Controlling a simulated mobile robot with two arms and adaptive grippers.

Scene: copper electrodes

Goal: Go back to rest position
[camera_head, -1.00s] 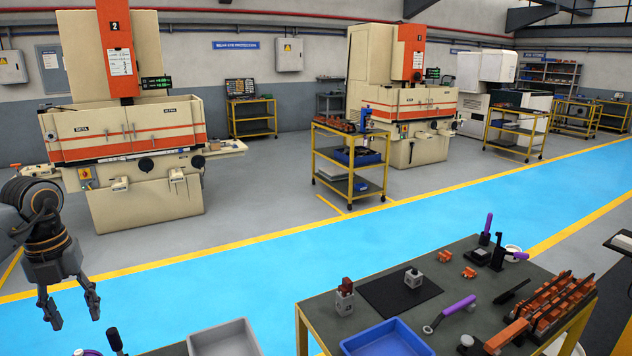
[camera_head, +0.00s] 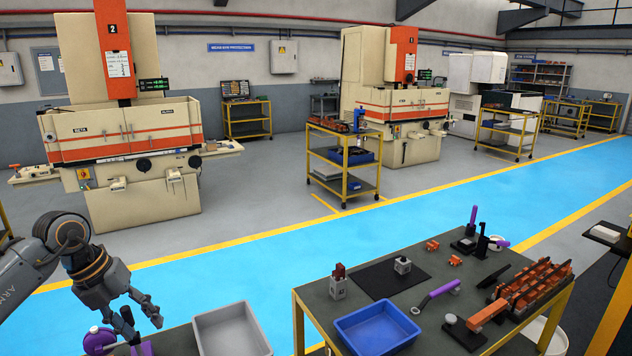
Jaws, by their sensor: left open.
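My left gripper (camera_head: 143,322) hangs at the lower left of the head view, fingers pointing down and spread apart. I see nothing held between its fingers. The dark arm behind it comes in from the left edge. It shows in front of the blue floor lane, just left of a grey tray (camera_head: 201,330). A round purple item (camera_head: 97,340) shows below and to the left of the gripper. How far the fingertips are from it is hard to tell. My right gripper is not in view.
A dark table (camera_head: 318,293) with yellow legs carries a blue tray (camera_head: 378,333), a purple-handled tool (camera_head: 437,292), a black mat (camera_head: 375,281) and orange electrode holders (camera_head: 535,290). The blue lane (camera_head: 400,215) is clear. Large machines (camera_head: 125,140) stand beyond it.

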